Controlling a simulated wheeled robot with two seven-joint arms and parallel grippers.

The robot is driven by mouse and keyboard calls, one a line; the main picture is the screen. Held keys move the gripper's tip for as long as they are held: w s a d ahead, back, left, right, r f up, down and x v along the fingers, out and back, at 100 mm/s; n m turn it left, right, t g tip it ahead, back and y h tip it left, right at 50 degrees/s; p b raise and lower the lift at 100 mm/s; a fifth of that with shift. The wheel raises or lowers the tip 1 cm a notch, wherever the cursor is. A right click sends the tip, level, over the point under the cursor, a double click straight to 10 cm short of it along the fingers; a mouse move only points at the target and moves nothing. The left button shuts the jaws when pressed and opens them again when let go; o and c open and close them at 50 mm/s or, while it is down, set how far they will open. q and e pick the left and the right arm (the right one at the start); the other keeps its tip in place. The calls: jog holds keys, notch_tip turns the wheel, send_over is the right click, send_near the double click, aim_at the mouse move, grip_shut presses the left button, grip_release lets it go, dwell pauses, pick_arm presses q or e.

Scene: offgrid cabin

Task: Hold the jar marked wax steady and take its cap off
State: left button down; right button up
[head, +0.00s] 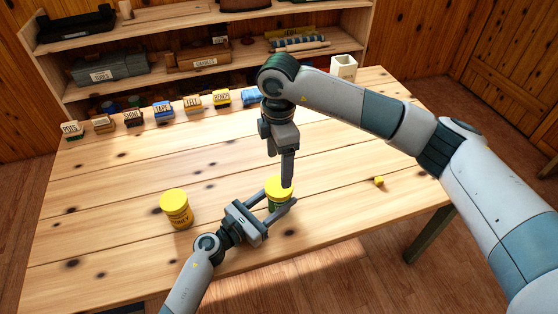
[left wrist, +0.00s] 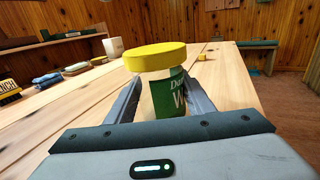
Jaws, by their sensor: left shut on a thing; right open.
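The wax jar (left wrist: 167,95) has a green label, only partly readable, and a wide yellow cap (left wrist: 155,57). It stands upright near the table's front edge, and its cap shows in the head view (head: 275,184). My left gripper (head: 279,206) is shut on the jar body below the cap, one finger on each side. My right gripper (head: 287,184) points down from above at the cap, its fingertips overlapping the cap in the head view. It is open; whether it touches the cap I cannot tell. The cap sits on the jar.
A second yellow-capped jar (head: 177,210) stands to the left. A small yellow block (head: 379,181) lies to the right. Several labelled blocks line the table's back edge, with a white container (head: 343,67) at back right. The middle of the table (head: 150,150) is clear.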

aim_at(279, 186)
jog(key=shift+f, duration=0.1)
dwell(0.4)
jog(key=shift+f, duration=3.9)
jog(key=c, duration=1.1)
